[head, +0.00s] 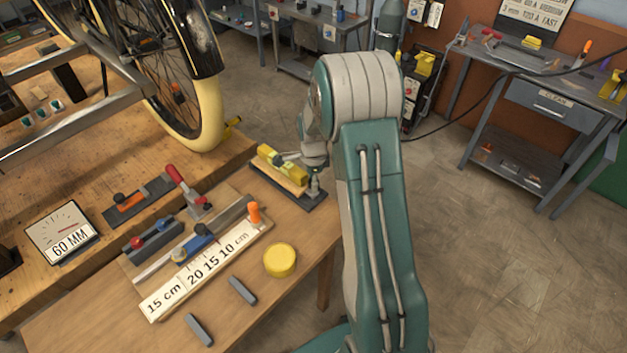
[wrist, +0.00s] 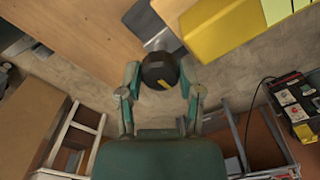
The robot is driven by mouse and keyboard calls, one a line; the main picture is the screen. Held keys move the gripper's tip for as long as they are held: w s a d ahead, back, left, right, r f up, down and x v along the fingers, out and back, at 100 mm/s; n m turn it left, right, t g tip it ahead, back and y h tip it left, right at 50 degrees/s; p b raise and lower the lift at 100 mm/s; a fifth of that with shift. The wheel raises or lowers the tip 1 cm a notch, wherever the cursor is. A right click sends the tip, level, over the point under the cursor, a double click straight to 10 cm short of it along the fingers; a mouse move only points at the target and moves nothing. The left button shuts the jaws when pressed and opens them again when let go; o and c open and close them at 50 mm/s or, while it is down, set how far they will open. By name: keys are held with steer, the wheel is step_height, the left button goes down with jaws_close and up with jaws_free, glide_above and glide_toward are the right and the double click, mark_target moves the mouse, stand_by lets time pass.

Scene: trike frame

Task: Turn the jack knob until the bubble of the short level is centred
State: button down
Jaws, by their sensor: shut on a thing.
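The jack knob (wrist: 158,71) is black with a yellow mark and sits between the two teal fingers of my gripper (wrist: 160,82) in the wrist view. My gripper is shut on it. In the head view my gripper (head: 314,182) is at the right end of the jack, and the knob cannot be made out there. The short level (head: 283,164) is a yellow block lying on a wooden strip over a dark base plate (head: 290,190). The level also shows in the wrist view (wrist: 222,30), with a pale part at its cut-off end. The bubble cannot be read in either view.
On the bench stand a yellow round tin (head: 280,260), a scale board with an orange peg (head: 205,270), a red-handled clamp (head: 190,190) and a 60 MM dial (head: 62,233). The trike wheel (head: 200,125) is behind at left. Open floor lies right of the bench.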

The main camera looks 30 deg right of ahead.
steer(key=shift+a, duration=0.1)
steer(key=shift+c, duration=1.3)
jaws_free()
steer(key=shift+f, duration=0.1)
steer(key=shift+w, duration=0.1)
step_height(320, 180, up, 12)
